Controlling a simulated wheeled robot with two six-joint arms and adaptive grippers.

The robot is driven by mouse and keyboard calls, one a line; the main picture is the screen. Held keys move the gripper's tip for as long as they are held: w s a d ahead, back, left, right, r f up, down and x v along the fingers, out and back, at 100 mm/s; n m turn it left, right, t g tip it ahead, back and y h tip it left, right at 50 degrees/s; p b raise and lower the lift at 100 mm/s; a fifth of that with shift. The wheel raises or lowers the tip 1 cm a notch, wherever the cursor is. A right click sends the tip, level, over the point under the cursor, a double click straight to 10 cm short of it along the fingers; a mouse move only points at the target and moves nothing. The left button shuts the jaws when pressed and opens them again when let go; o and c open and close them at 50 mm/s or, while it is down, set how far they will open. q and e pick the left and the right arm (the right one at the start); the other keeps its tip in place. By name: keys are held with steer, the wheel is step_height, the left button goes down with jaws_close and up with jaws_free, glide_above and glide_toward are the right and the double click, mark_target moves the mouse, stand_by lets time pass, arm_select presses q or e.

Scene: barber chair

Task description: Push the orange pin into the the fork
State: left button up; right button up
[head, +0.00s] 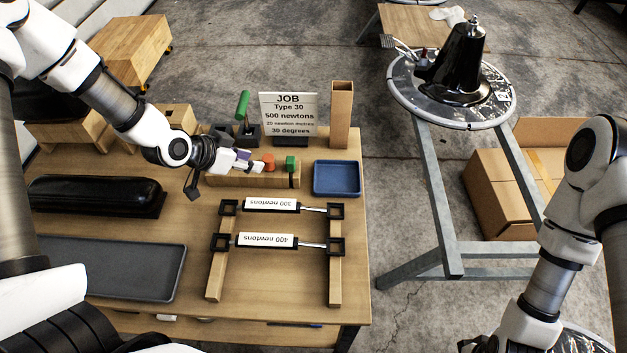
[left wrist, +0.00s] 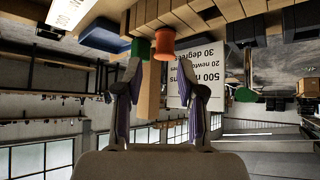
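The orange pin (head: 269,162) stands upright in a wooden rack (head: 230,181) on the workbench, beside a green pin (head: 290,163). My left gripper (head: 253,163) is just left of the orange pin at about its height. In the left wrist view, which is upside down, the left gripper (left wrist: 163,58) has its two fingers apart. The orange pin (left wrist: 165,43) shows in the gap between the fingertips, and the green pin (left wrist: 141,46) is close to one fingertip. I cannot tell whether a finger touches either pin. I cannot make out the fork for certain. My right gripper is out of view.
A sign (head: 289,112) and an upright wooden block (head: 341,115) stand behind the rack. A blue tray (head: 337,191) lies right of it. Two labelled cylinders (head: 270,205) lie in front. A black cone on a round base (head: 455,75) rests on a metal stand to the right.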

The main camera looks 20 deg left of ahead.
mark_target(265, 160)
arm_select(q)
steer(key=x, duration=0.8)
steer(key=shift+w+r, duration=0.3)
steer(key=shift+w, duration=0.1)
steer(key=shift+a, duration=0.2)
steer(key=shift+c, duration=1)
jaws_close()
